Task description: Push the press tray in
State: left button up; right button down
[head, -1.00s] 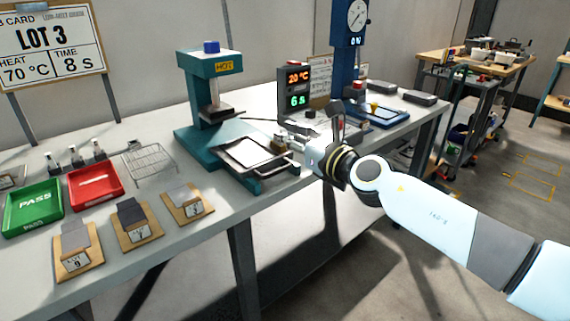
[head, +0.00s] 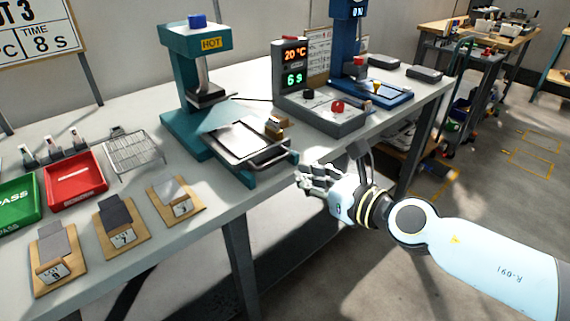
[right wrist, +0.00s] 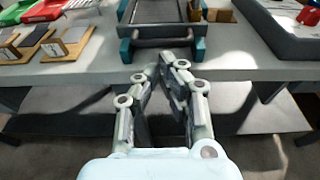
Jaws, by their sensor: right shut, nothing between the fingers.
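The press tray (head: 238,141) is a dark-rimmed metal tray, slid out in front of the teal press (head: 203,100) on its teal rails. Its bar handle (head: 272,158) points toward the table's front edge. In the right wrist view the tray (right wrist: 158,10) and its handle (right wrist: 163,42) lie straight ahead, beyond the fingers. My right gripper (head: 303,174) is shut and empty, just off the table's front edge, in front of the handle and apart from it. In the right wrist view the gripper (right wrist: 155,72) points at the handle. My left gripper is not in view.
A grey control box (head: 322,112) with a red button stands right of the tray, below a display (head: 292,70) reading 20 °C and 6 s. A small brown block (head: 275,127) sits beside the tray. Sample boards (head: 176,198) and a red bin (head: 75,185) are at left.

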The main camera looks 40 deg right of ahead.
aim_at(245, 139)
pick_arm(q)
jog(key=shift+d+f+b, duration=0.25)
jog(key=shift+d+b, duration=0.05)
pick_arm(e)
jog(key=shift+x, duration=3.2)
jog(key=shift+w, duration=0.4)
jog(key=x, duration=0.4)
jog(key=r+x, duration=0.1)
jog(key=x, duration=0.3)
jog(key=r+x, duration=0.1)
jog(key=x, duration=0.3)
jog(key=shift+w+r+b, duration=0.1)
jog(key=shift+w+b, duration=0.2)
jog(key=shift+b, duration=0.05)
jog(key=shift+w, duration=0.3)
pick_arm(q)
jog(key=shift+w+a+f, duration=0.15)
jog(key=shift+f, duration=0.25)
pick_arm(e)
jog(key=shift+r, duration=0.2)
